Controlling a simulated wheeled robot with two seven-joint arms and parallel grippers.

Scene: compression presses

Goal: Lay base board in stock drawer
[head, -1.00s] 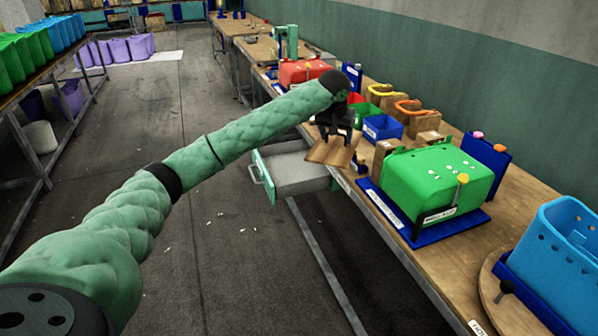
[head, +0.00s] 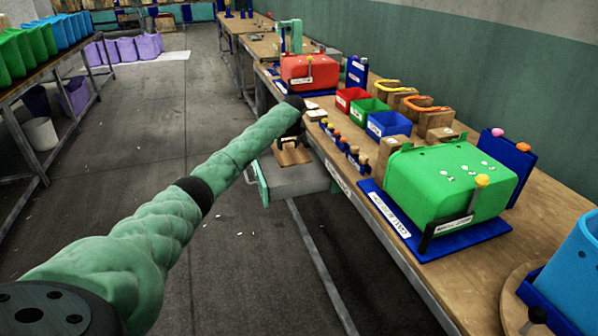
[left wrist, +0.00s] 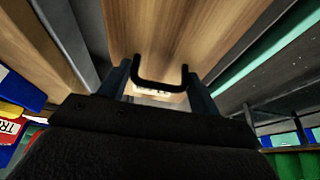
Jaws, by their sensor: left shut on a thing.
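The base board (head: 292,156) is a flat wooden plate, held in my left gripper (head: 290,143). In the head view it is over the open stock drawer (head: 300,182), a grey tray with a green front that sticks out from under the bench. Whether the board touches the drawer floor cannot be told. In the left wrist view the board (left wrist: 200,28) fills the top middle, and a dark U-shaped handle lies between the fingers of my left gripper (left wrist: 160,85). The drawer's green edge (left wrist: 262,58) shows at the right. My right gripper is not in view.
The long workbench (head: 555,205) runs along the right, its edge close beside the drawer. On it stand a green press (head: 440,190), a red press (head: 308,70) and small red, green and blue bins (head: 388,124). The floor left of the drawer is open.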

